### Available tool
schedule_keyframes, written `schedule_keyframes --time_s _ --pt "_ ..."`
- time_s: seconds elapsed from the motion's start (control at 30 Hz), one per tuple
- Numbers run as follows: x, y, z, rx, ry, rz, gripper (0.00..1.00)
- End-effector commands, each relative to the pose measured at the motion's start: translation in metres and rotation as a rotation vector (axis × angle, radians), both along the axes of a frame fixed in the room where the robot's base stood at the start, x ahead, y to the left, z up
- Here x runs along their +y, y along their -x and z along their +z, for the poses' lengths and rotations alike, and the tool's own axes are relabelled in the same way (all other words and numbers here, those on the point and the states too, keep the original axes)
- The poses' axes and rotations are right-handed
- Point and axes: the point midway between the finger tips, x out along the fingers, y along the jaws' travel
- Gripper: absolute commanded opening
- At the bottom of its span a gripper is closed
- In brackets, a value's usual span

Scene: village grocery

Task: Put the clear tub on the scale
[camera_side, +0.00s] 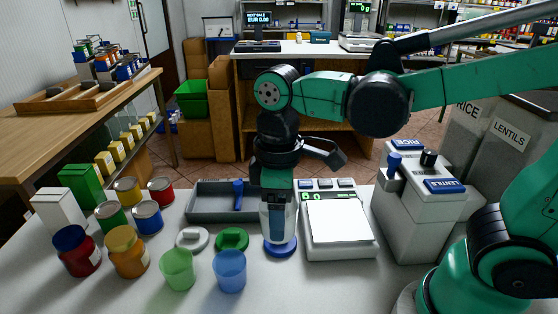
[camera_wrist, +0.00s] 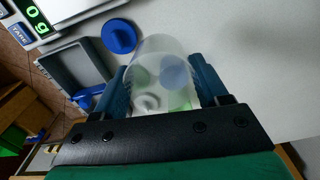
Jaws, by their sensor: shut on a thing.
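The clear tub (camera_wrist: 158,62) is between the two blue fingers of my gripper (camera_wrist: 163,92) in the wrist view, and the fingers are shut on it. In the side view my gripper (camera_side: 278,226) points straight down, left of the scale, and hides much of the tub (camera_side: 293,222). The white scale (camera_side: 341,252) has an empty pale plate, and its green display reads 0 in the wrist view (camera_wrist: 38,18). A blue lid (camera_side: 281,250) lies on the counter below the gripper in the side view. How high the tub is above the counter is hard to tell.
A grey tray (camera_side: 212,215) with a blue-handled tool stands behind left. Green (camera_side: 178,269) and blue (camera_side: 230,271) cups, two lids, several cans and jars fill the left. A light grey machine (camera_side: 412,215) stands right of the scale. The scale plate is clear.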

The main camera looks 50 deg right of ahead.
Motion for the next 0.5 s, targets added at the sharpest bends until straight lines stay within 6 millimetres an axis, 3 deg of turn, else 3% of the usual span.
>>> schedule_keyframes --time_s 0.2,0.5 --pt "0.0 -0.001 0.047 0.0 0.0 0.0 0.18" --pt "-0.002 -0.001 0.079 0.0 0.0 -0.003 0.18"
